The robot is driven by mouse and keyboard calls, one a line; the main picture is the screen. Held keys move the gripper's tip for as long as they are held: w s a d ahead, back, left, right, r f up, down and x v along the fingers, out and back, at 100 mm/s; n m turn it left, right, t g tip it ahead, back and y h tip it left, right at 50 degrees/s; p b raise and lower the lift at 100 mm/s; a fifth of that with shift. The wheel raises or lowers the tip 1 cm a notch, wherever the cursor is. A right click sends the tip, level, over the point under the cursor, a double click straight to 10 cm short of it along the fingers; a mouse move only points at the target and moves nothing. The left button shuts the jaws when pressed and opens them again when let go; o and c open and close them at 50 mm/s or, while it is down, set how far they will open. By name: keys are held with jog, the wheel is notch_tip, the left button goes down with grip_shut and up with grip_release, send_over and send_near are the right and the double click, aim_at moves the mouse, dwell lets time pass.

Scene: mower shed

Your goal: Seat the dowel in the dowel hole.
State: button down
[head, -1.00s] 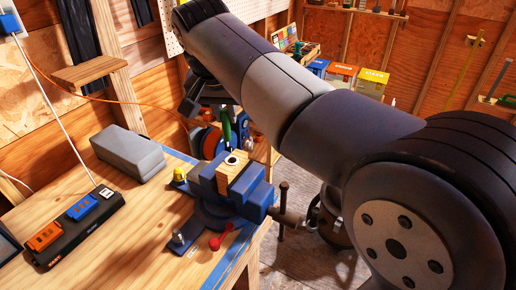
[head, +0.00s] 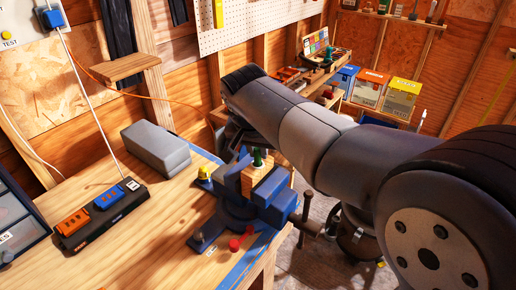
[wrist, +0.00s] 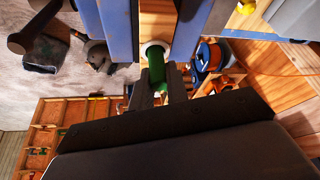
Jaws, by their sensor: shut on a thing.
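The green dowel (wrist: 157,70) is between the two fingers of my gripper (wrist: 158,82) in the wrist view, and the gripper is shut on it. The dowel's far end meets the white-rimmed dowel hole (wrist: 152,45) in the wooden block (wrist: 157,17). I cannot tell how deep it sits. In the head view the dowel (head: 257,157) stands about upright over the block (head: 263,184) and covers the hole. The blue vise (head: 233,212) clamps the block. My gripper is mostly hidden behind the vise and arm there.
The vise is on a wooden workbench (head: 135,245) with a blue edge. The bench's front left is clear.

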jog(key=shift+f, duration=0.15)
jog(key=c, duration=1.4)
grip_release()
jog(key=shift+r, duration=0.4)
jog(key=v, duration=1.1)
jog(key=shift+s+r+b, duration=0.15)
jog(key=shift+r+b, duration=0.15)
